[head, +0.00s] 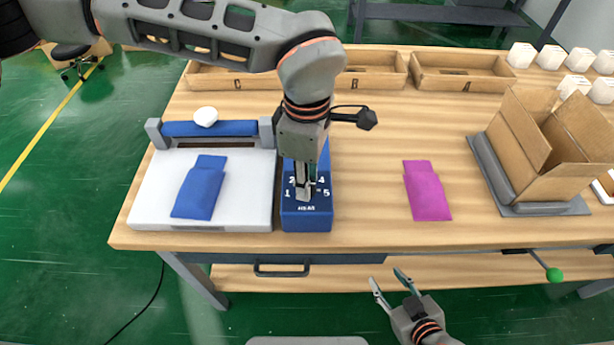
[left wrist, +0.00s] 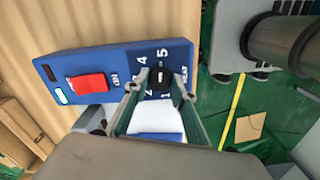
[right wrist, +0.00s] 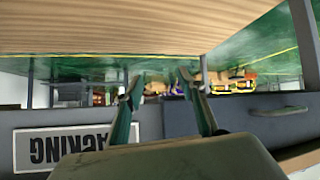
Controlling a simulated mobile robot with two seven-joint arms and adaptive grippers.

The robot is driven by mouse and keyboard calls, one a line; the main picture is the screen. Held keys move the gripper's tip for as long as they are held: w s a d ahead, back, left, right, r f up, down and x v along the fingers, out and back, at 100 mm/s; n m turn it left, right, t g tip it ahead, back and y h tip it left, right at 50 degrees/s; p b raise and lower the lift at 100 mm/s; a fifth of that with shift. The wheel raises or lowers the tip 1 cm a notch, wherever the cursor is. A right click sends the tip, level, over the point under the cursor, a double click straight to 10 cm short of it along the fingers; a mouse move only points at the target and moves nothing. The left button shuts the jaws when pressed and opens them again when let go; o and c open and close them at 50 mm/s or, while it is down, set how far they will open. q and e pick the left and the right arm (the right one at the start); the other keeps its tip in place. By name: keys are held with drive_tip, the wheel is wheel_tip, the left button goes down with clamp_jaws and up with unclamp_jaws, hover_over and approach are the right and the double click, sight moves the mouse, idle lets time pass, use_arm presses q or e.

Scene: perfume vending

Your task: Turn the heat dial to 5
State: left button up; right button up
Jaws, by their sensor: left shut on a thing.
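The blue control box (head: 306,218) stands at the table's front beside a white press. In the left wrist view its face (left wrist: 120,60) shows printed numbers around a black heat dial (left wrist: 162,80), with 5 and 4 on the upper side and 1 and 2 on the lower side. I cannot tell which number the dial points to. My left gripper (head: 305,188) reaches down onto the box, its fingers (left wrist: 161,88) shut on the dial from both sides. A red switch (left wrist: 86,84) is on the same box. My right gripper (head: 389,280) is open and empty in front of the table.
A blue pouch (head: 199,190) lies on the white press plate (head: 150,200). A magenta pouch (head: 427,190) lies right of the box. An open carton (head: 550,170) stands on a grey base at right. Wooden bins (head: 464,84) and several white boxes (head: 551,56) line the back.

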use_arm(q)
drive_tip(key=shift+m, duration=0.4)
drive_tip(key=o, duration=1.1)
drive_tip(key=shift+r, duration=0.15)
wheel_tip(320, 180, up, 12)
drive_tip(key=shift+f, duration=0.1)
drive_tip(key=shift+s, duration=0.1)
